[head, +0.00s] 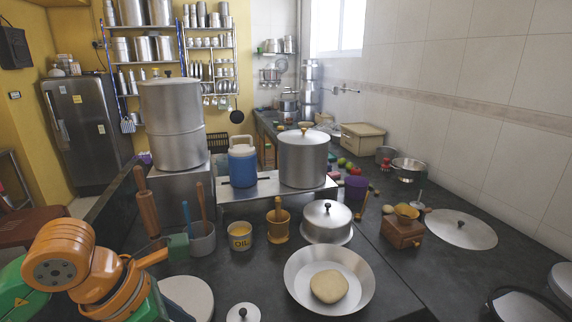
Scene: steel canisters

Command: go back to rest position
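My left arm shows at the bottom left as orange, green and black links; I can make out no gripper fingers on it. No part of my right arm or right gripper is in view. A tall two-tier steel canister (175,148) with a lid stands upright on a steel block at the left. A wide lidded steel canister (303,163) stands on a low steel platform (262,203) near the middle. A blue jug (243,168) with a pale top stands between them. Nothing is visibly held by my arm.
On the dark counter are a steel pan (305,298) with dough, a lidded pot (326,222), an oil tin (240,236), a mortar (278,225), a utensil cup (202,240) and a wooden grinder (402,230). A round lid (460,229) lies right. The counter's front right has bare room.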

